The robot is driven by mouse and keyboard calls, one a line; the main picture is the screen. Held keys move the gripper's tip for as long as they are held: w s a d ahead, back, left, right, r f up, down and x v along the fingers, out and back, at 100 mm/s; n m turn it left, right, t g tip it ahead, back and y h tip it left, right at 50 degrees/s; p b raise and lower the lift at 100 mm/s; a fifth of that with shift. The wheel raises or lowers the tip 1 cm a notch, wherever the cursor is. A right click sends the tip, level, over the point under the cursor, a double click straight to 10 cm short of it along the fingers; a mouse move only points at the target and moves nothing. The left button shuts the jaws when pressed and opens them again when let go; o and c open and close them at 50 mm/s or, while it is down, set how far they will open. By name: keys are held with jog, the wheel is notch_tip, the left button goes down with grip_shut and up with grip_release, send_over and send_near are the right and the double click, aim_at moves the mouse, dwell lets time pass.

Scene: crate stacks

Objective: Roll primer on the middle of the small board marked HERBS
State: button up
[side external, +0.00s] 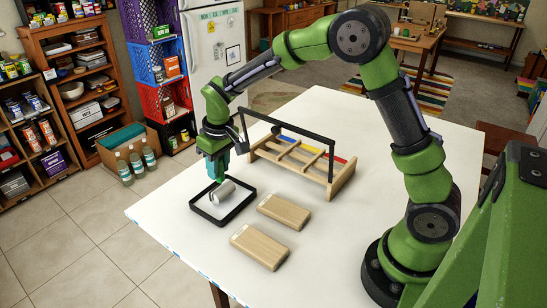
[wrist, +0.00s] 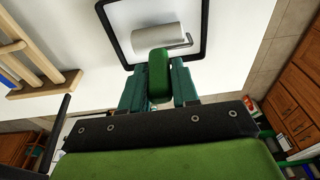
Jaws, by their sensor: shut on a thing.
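My gripper (side external: 217,166) is shut on the green handle (wrist: 159,76) of a paint roller. The white roller sleeve (side external: 223,192) is at the black-rimmed tray (side external: 240,208), within its outline; I cannot tell whether it touches the bottom. The wrist view shows the sleeve (wrist: 155,38) lying crosswise inside the tray rim (wrist: 111,38), with its wire frame at the right end. Two small wooden boards lie flat to the right of the tray: one farther back (side external: 285,211) and one nearer the front (side external: 260,247). No HERBS lettering is readable on either board.
A wooden rack (side external: 290,160) with blue, yellow and red pieces and a black upright frame (side external: 333,158) stands behind the boards. The white table (side external: 165,212) is clear left of the tray and at the front. Shelves and crates stand beyond the table.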

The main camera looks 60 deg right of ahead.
jog(key=shift+f, duration=0.6)
dwell(1.1)
jog(key=shift+r, duration=0.1)
jog(key=shift+r, duration=3.5)
jog(key=shift+s+f, duration=0.1)
